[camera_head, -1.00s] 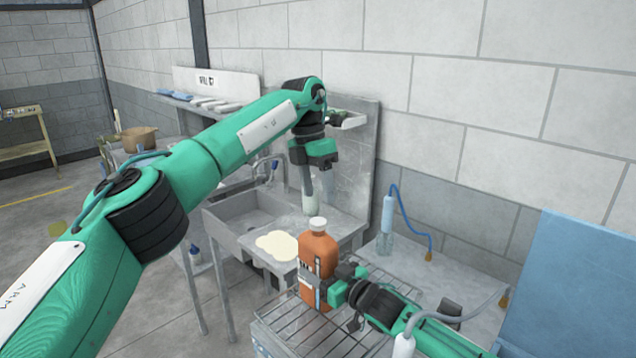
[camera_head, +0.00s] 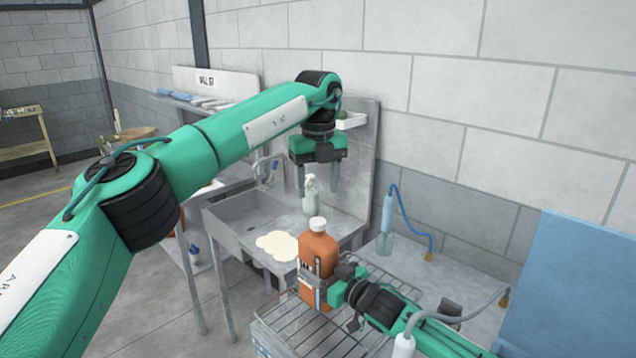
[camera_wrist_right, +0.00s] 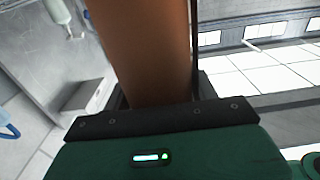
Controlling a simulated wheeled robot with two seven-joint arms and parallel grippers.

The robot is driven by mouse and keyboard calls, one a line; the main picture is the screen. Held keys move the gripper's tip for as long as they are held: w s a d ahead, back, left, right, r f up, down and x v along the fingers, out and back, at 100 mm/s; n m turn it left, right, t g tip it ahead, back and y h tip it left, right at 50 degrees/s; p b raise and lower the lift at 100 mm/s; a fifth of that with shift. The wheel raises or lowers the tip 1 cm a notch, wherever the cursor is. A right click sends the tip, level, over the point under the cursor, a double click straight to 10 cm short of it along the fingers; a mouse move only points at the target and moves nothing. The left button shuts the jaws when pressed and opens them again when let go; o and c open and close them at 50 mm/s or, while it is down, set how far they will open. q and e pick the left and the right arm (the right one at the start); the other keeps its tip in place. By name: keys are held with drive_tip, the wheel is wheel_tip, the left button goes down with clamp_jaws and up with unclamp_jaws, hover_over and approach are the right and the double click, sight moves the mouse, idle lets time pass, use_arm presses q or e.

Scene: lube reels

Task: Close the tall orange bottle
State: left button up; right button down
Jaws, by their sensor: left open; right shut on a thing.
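The tall orange bottle (camera_head: 319,257) stands upright on a wire rack in the head view, with a white cap (camera_head: 318,224) on its neck. I cannot tell whether the cap is tight. My right gripper (camera_head: 322,288) is shut on the bottle's lower body from the right. The orange body also fills the middle of the right wrist view (camera_wrist_right: 155,50). My left gripper (camera_head: 317,188) is open, fingers pointing down, above and behind the bottle. A pale spray bottle (camera_head: 311,197) shows between its fingers, but I cannot tell if they surround it.
The wire rack (camera_head: 290,328) lies under the bottle. A metal sink (camera_head: 245,222) stands behind it, with a cream spill (camera_head: 277,245) on its edge. A clear bottle with a blue hose (camera_head: 387,225) stands to the right. A blue panel (camera_head: 570,290) is at far right.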

sight(318, 221)
idle(0.4)
use_arm(q)
drive_tip(key=shift+f, duration=4)
drive_tip(key=shift+c, duration=0.3)
drive_tip(key=c, duration=0.9)
drive_tip(key=m, duration=0.5)
drive_tip(key=shift+c, duration=0.3)
drive_tip(key=m, duration=0.9)
drive_tip(key=shift+m, duration=0.3)
drive_tip(key=m, duration=0.4)
drive_tip(key=o, duration=1.2)
drive_tip(key=shift+c, duration=0.2)
